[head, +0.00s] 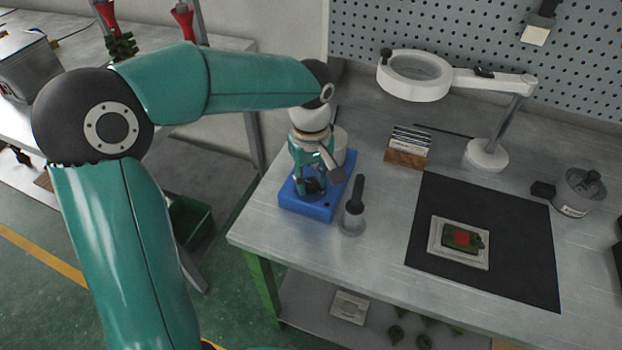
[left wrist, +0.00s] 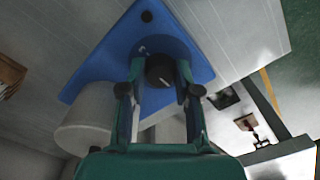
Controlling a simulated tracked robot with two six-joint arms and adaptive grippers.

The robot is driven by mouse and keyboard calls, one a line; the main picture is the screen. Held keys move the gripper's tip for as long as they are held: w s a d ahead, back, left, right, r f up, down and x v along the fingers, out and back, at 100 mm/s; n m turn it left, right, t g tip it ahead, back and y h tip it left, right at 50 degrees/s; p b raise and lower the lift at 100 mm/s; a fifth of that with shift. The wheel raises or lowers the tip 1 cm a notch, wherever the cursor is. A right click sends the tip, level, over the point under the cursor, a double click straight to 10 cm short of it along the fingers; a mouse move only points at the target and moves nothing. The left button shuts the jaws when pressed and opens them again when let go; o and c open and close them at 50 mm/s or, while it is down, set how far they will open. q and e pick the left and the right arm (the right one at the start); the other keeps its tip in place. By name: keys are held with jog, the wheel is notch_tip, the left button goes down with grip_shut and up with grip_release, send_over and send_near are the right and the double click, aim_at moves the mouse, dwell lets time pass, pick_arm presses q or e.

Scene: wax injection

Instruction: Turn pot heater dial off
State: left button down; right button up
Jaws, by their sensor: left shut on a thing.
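The pot heater has a blue base (head: 318,207) and stands at the left end of the metal table. In the left wrist view the blue base (left wrist: 105,60) fills the upper middle, with a pale pot (left wrist: 85,122) on it at the left. The black round dial (left wrist: 160,69) sits on the base between my left fingertips. My left gripper (head: 312,176) points down at the front of the heater and is shut on the dial; it also shows in the left wrist view (left wrist: 158,82). In the head view the gripper hides most of the dial and part of the pot. My right gripper is out of view.
A wooden card holder (head: 408,150), a magnifier lamp (head: 487,154) and a black mat (head: 425,255) with a tray are further right.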

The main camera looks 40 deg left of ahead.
aim_at(311, 182)
pick_arm(q)
jog(key=shift+w+r, duration=0.1)
jog(key=c, duration=0.8)
grip_release()
notch_tip(311, 182, up, 12)
jog(key=shift+f, duration=0.1)
